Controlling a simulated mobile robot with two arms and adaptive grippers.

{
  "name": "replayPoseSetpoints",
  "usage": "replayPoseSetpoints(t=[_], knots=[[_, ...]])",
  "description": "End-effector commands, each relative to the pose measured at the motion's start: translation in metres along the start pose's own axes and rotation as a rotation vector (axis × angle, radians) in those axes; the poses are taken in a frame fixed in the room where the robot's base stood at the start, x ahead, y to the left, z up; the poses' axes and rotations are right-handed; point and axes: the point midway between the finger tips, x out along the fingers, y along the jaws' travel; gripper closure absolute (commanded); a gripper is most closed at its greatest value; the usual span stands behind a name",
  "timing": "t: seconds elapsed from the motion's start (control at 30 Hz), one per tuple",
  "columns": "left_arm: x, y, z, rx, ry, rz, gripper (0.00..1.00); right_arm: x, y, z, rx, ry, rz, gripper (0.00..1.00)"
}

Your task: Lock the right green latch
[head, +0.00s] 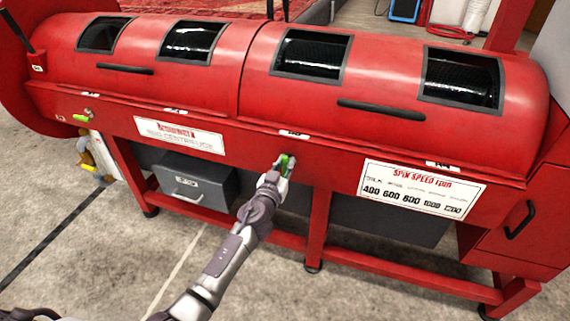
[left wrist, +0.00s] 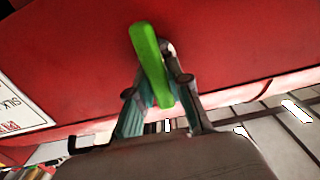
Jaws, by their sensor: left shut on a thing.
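The right green latch (head: 289,162) is on the front panel of the red machine (head: 330,158), just below the seam between its two lids. In the left wrist view the latch (left wrist: 148,55) is a long green bar, slightly tilted from upright, against the red panel. My left gripper (head: 283,170) reaches up to it. In the left wrist view its fingers (left wrist: 157,86) are shut on the lower part of the latch, one on each side. The latch's far end sticks out beyond the fingertips. A second green latch (head: 82,117) lies flat at the panel's left end. My right gripper is out of view.
Two red lids with black handles (head: 380,109) and dark windows are closed above the panel. A white spin speed sign (head: 417,189) is to the right. A grey drawer box (head: 194,184) and red frame legs (head: 318,225) stand below. The concrete floor in front is clear.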

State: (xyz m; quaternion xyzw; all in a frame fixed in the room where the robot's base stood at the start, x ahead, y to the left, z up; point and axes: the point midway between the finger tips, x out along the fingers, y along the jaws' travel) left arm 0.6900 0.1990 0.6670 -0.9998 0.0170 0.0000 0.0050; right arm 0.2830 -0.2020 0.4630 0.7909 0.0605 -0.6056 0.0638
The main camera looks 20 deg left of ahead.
Motion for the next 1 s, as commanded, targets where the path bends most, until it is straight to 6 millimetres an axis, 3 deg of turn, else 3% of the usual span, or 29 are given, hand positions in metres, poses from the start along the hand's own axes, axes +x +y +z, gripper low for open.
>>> replayPoseSetpoints(t=[0.37,1.0], knots=[[0.0,0.003,0.001,0.182,0.001,0.0,1.0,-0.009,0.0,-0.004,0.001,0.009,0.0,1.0],[0.0,0.009,0.004,0.782,0.001,0.0,1.0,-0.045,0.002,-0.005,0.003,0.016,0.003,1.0]])
